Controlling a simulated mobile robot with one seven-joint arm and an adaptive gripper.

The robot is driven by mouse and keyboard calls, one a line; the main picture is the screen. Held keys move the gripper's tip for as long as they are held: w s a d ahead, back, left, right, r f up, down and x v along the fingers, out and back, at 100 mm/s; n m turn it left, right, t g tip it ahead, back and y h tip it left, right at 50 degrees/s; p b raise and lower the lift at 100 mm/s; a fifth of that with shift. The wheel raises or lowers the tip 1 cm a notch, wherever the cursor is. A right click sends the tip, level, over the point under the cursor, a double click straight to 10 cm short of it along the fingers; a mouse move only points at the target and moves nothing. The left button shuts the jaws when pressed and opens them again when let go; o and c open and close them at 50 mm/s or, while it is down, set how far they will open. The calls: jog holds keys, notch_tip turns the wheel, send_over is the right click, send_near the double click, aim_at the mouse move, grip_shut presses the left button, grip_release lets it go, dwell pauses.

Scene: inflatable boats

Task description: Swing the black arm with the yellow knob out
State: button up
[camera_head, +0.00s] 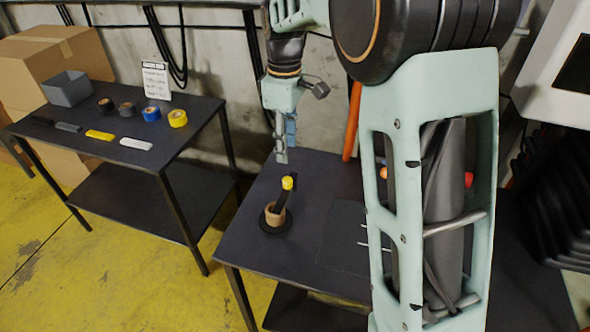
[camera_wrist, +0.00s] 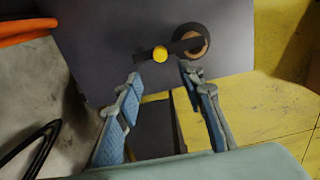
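The black arm (camera_head: 283,196) lies over a brown roll (camera_head: 275,216) on a round black base on the near table. Its yellow knob (camera_head: 287,183) is at the end away from the roll. In the wrist view the black arm (camera_wrist: 183,46) runs sideways from the brown roll (camera_wrist: 204,48) to the yellow knob (camera_wrist: 160,53). A dark piece sits just left of the knob. My gripper (camera_head: 282,158) is above the table, just behind the knob in the head view. In the wrist view my gripper (camera_wrist: 160,80) is open and empty, its fingertips apart, with the knob beyond the gap between them.
An orange upright tube (camera_head: 352,120) stands behind the table. A flat dark panel with two light rods (camera_head: 362,243) lies right of the roll. The left table (camera_head: 190,105) holds tape rolls, coloured strips, a grey bin and a sign. My arm hides the table's right part.

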aim_at(287, 179)
notch_tip(287, 179, down, 10)
jog(key=shift+f, duration=0.2)
jog(key=shift+c, duration=0.2)
grip_shut()
dwell(0.3)
